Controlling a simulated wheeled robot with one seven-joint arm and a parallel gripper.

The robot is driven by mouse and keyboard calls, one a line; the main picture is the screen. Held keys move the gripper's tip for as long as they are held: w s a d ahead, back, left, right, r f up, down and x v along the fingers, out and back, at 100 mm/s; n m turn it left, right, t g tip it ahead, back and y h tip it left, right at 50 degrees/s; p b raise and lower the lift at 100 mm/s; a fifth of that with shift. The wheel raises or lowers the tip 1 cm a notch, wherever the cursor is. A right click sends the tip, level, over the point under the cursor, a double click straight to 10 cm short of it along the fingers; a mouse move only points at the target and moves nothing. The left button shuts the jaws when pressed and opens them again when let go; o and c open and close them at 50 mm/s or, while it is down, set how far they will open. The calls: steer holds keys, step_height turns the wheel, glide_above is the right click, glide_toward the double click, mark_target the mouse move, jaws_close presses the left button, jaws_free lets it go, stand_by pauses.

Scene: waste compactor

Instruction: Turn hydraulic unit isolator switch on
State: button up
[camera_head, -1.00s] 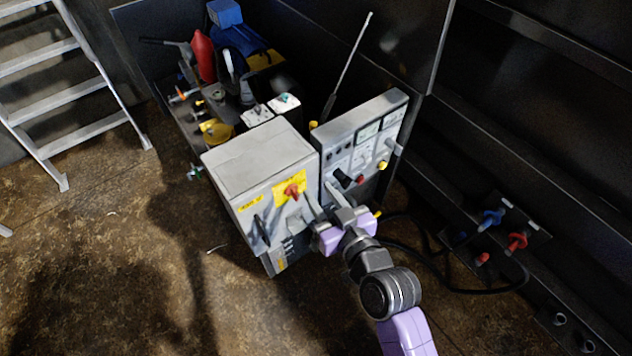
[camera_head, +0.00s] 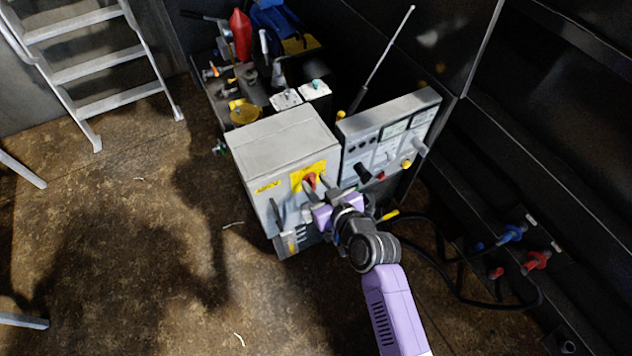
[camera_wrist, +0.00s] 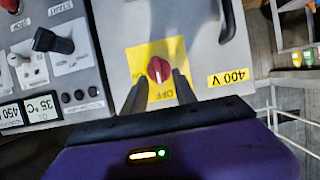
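The isolator switch is a red rotary knob (camera_head: 310,181) on a yellow plate (camera_head: 323,169), on the front of a grey cabinet (camera_head: 283,150). In the wrist view, which is upside down, the red knob (camera_wrist: 159,69) has a pale pointer line towards the OFF label (camera_wrist: 168,93). My gripper (camera_wrist: 158,76) is open, with one finger on either side of the knob's lower part in the picture. Whether the fingers touch it cannot be told. In the head view my gripper (camera_head: 318,190) is right at the switch and partly covers the plate.
A grey control panel (camera_head: 388,140) with several knobs stands right of the cabinet. A black handle (camera_head: 276,213) sits left of the switch. Hoses with blue (camera_head: 512,233) and red (camera_head: 537,261) couplings lie at the right. A ladder (camera_head: 100,70) stands at the left; the floor in front is clear.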

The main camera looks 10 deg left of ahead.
steer(key=shift+w+a+f, duration=0.1)
steer(key=shift+w+a, duration=0.1)
steer(key=shift+w, duration=0.05)
jaws_close()
steer(key=shift+d+b, duration=0.1)
steer(key=shift+b, duration=0.35)
steer(key=m+y+b, duration=0.2)
steer(key=m+b, duration=0.2)
steer(key=b, duration=0.1)
steer(key=d+f+m+g+y+b, duration=0.1)
steer(key=m+y+b, duration=0.2)
steer(key=m+b, duration=0.1)
steer(key=w+f+m+y+b, duration=0.1)
steer(key=m+y+b, duration=0.1)
steer(key=m+b, duration=0.3)
steer(key=shift+w+d+y+b, duration=0.1)
steer(key=shift+d+y+b, duration=0.2)
steer(key=shift+b, duration=0.65)
steer(key=shift+a+r+m, duration=0.1)
steer(key=shift+m, duration=0.2)
